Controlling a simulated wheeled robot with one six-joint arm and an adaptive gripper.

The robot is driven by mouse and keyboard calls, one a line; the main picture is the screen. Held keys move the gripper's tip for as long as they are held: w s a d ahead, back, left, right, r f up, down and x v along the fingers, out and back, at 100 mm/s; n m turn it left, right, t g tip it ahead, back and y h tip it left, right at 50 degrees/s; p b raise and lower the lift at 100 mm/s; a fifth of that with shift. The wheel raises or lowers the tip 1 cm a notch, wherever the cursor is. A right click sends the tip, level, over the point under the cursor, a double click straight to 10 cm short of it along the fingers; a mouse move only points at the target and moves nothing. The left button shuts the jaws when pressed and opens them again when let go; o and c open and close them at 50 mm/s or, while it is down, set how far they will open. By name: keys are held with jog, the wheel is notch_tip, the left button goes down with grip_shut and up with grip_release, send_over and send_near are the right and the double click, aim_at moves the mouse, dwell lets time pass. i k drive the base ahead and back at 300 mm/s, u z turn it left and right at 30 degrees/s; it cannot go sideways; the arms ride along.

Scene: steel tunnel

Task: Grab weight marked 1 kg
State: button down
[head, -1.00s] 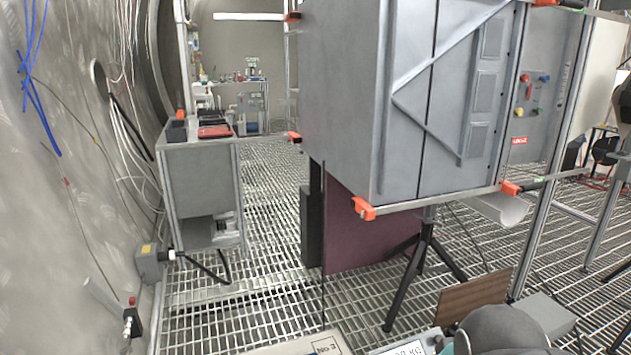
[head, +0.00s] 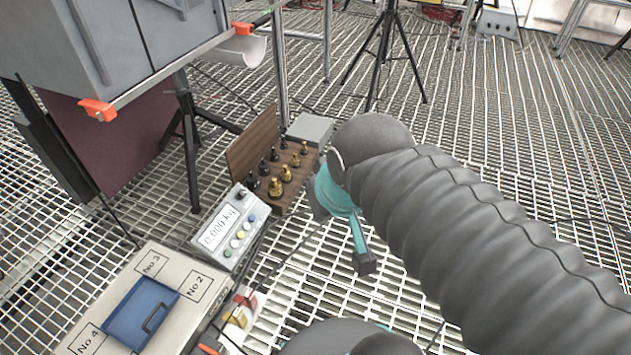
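A set of weights stands in an open wooden box (head: 246,144) at the middle of the view. Several black weights (head: 263,167) form one row and several brass weights (head: 286,174) another, with larger ones toward the front. Their markings are too small to read, so I cannot tell which is 1 kg. A scale (head: 230,228) next to the box shows 0.000 kg. My gripper (head: 358,240), teal with a dark fingertip, hangs to the right of the box, apart from the weights. My arm hides part of it, and I cannot see how its fingers stand.
A pale board (head: 192,312) with numbered squares lies at the lower left, with a blue case (head: 140,314) on it. A grey box (head: 310,128) stands behind the weights. A grey cabinet (head: 150,40) overhangs the upper left. Open grating floor lies at the right, with a black tripod (head: 383,55) beyond.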

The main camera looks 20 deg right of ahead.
aim_at(275, 191)
jog(key=z, duration=2.15)
jog(key=i, duration=0.65)
jog(key=u, duration=3.5)
